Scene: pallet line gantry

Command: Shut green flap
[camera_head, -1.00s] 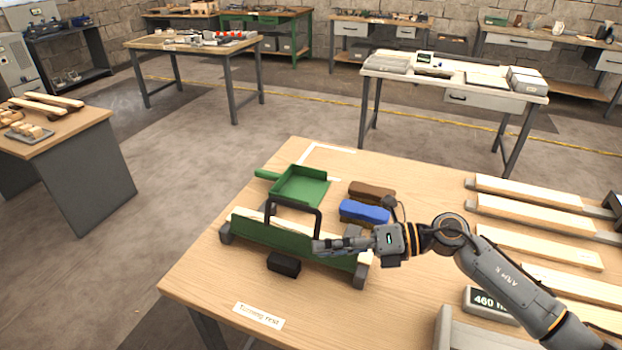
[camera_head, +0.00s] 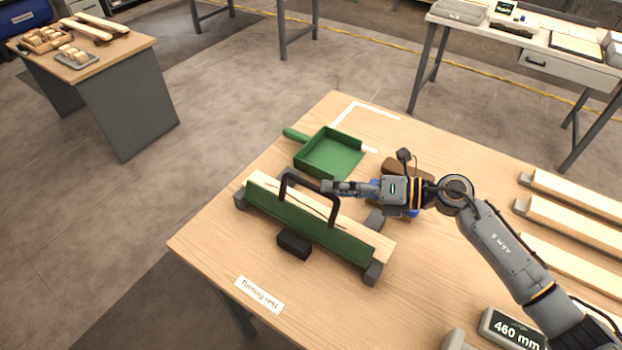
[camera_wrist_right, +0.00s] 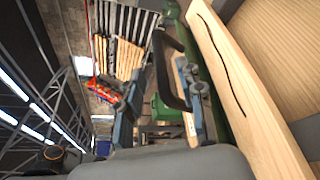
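The dark green flap (camera_head: 300,222) is a long panel along the front of a low fixture on the table, beside a pale wooden board (camera_head: 372,239). A black arched handle (camera_head: 312,186) rises from the flap. My right gripper (camera_head: 328,188) is at the right upper part of this handle. In the right wrist view my right gripper (camera_wrist_right: 160,98) has its fingers apart, with the black handle (camera_wrist_right: 161,62) showing between them. I cannot tell whether a finger touches it. The wooden board (camera_wrist_right: 238,85) lies close to the right finger. My left gripper is out of view.
A green dustpan (camera_head: 328,153) lies behind the fixture. A brown brush (camera_head: 412,171) and a blue item are partly hidden behind my right arm. A black block (camera_head: 294,244) sits in front of the flap. Wooden bars (camera_head: 560,226) lie at right.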

